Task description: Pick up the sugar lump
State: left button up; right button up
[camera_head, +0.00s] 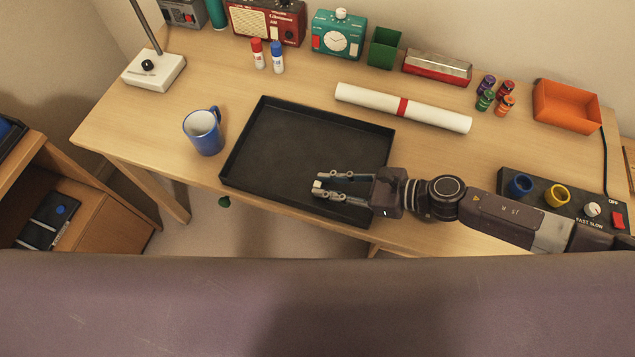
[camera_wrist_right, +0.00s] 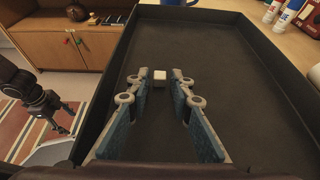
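The sugar lump (camera_head: 318,184) is a small white cube in the black tray (camera_head: 240,150) on the desk. My right gripper (camera_head: 325,184) reaches in from the right, low over the tray, with its fingertips at the lump. In the right wrist view the lump (camera_wrist_right: 159,77) shows between the tips of the open right gripper (camera_wrist_right: 160,74), with a gap on each side. No grip on it shows. My left gripper is out of the head view; what looks like it (camera_wrist_right: 58,112) hangs outside the tray in the right wrist view, its opening unclear.
A blue mug (camera_head: 204,132) stands left of the tray. A rolled white paper (camera_head: 370,99) lies behind it. A black control box (camera_head: 545,195) with cups is at the right under my arm. Glue sticks (camera_head: 277,57) stand at the back. The rest of the tray is empty.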

jog(key=c, duration=0.3)
